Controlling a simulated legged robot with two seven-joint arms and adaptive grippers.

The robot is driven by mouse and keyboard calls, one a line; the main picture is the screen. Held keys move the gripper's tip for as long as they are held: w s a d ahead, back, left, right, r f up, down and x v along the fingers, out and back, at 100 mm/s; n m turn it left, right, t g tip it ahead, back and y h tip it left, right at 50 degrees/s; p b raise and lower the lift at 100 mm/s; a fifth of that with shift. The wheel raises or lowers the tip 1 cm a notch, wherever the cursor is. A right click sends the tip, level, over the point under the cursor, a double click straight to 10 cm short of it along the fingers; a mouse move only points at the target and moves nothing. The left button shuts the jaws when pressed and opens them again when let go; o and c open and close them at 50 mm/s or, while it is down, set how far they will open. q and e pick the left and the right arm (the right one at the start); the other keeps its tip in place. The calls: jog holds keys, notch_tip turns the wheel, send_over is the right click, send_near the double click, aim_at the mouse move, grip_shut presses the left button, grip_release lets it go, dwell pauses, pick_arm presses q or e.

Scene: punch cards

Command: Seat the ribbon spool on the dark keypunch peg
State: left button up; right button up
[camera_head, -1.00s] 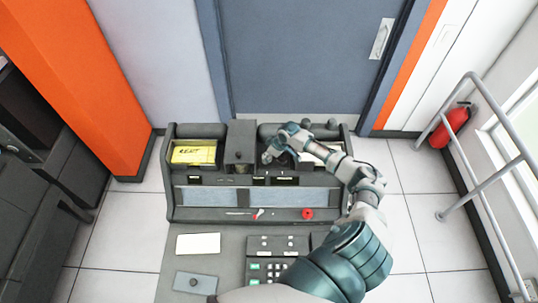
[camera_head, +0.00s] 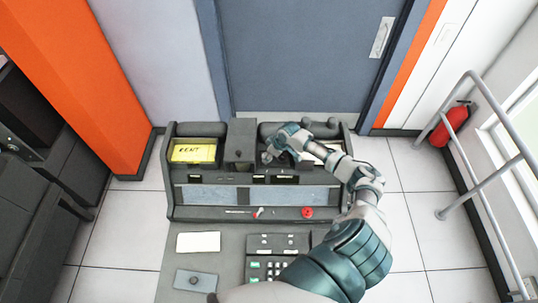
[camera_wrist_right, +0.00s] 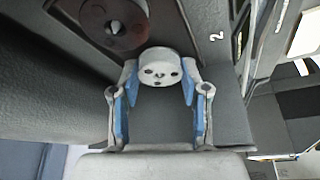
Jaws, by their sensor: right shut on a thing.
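My right gripper (camera_head: 268,157) is over the upper middle of the dark keypunch console (camera_head: 187,212). In the right wrist view its blue-padded fingers (camera_wrist_right: 158,80) are shut on a pale grey round piece (camera_wrist_right: 159,68) with small dark holes, which I take for the ribbon spool. I cannot tell whether this disc belongs to the dark peg. The held piece looks apart from the disc. The head view does not show the held piece clearly. My left gripper is out of view.
A yellow labelled card stack (camera_head: 194,151) sits in the console's left bay. A small red knob (camera_head: 307,212) and a white card (camera_head: 198,242) are nearer me. Dark cabinets stand at left, and a railing (camera_head: 500,135) and fire extinguisher (camera_head: 449,125) at right.

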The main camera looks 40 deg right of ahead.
jog(key=shift+f, duration=0.1)
dwell(0.3)
jog(key=o, duration=1.6)
jog(key=shift+c, duration=0.2)
jog(key=shift+p, duration=0.3)
notch_tip(320, 180, up, 2)
jog(key=shift+r+p, duration=0.25)
jog(key=shift+p, duration=0.8)
jog(key=shift+r, duration=3.25)
